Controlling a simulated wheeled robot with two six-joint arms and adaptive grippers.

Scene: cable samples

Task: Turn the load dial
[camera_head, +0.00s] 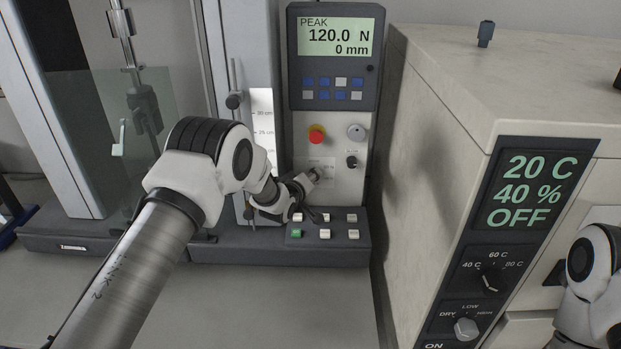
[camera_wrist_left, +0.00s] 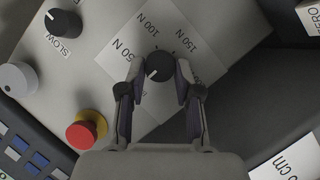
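The load dial is a small black round knob (camera_wrist_left: 159,66) on a pale label with newton values, in the left wrist view. Its white mark faces lower left in that view. My left gripper (camera_wrist_left: 161,68) has one finger on each side of the dial, with what looks like a narrow gap on both sides. In the head view my left gripper (camera_head: 309,179) is at the lower front of the tester's control panel (camera_head: 340,185), and it largely hides the dial. Only a link of my right arm shows at the right edge, and its gripper is out of view.
A red stop button (camera_head: 317,133), a grey knob (camera_head: 356,131) and a black speed knob (camera_head: 352,161) sit close by on the panel. The screen (camera_head: 337,36) reads PEAK 120.0 N, 0 mm. Keys (camera_head: 325,234) lie below. A large oven-like cabinet (camera_head: 430,150) stands right.

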